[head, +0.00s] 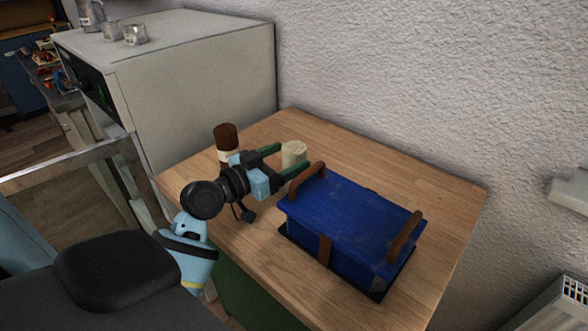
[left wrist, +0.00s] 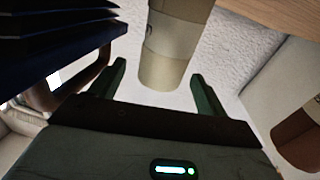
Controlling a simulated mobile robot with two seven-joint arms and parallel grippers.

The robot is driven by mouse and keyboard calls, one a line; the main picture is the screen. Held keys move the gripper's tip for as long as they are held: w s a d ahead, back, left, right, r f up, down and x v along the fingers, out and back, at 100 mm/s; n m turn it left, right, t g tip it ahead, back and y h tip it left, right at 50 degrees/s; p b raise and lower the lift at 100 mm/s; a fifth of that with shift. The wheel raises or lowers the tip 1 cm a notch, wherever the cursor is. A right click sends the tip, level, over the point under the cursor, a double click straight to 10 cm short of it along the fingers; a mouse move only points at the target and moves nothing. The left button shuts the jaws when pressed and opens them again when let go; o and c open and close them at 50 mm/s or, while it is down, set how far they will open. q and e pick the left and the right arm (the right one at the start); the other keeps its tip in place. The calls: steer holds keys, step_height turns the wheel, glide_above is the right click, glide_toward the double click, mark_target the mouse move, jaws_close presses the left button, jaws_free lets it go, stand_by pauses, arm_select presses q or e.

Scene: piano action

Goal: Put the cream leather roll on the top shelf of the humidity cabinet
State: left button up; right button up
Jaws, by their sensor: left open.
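The cream leather roll (head: 293,152) stands upright on the wooden table, behind the left end of a blue case. My left gripper (head: 281,161) is open, its green fingers reaching toward the roll. In the left wrist view the cream roll (left wrist: 165,62) shows between and beyond the two spread fingers (left wrist: 158,84), with a gap on each side. A large off-white cabinet (head: 200,80), likely the humidity cabinet, stands at the left; its shelves are hidden from here. My right gripper is not in view.
A dark brown roll (head: 226,134) with a pale band stands left of my left gripper. The blue case (head: 350,220) with brown handles fills the table's middle. Bare table (head: 440,188) lies at the right, by the wall. Small metal cups (head: 135,34) stand on the cabinet.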

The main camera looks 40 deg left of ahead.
mark_target(304, 146)
arm_select(q)
steer(key=p+x, duration=0.1)
steer(key=x, duration=0.3)
steer(key=shift+w+a+r, duration=0.15)
steer(key=shift+w+r, duration=0.05)
steer(key=shift+w, duration=0.3)
steer(key=shift+f, duration=0.1)
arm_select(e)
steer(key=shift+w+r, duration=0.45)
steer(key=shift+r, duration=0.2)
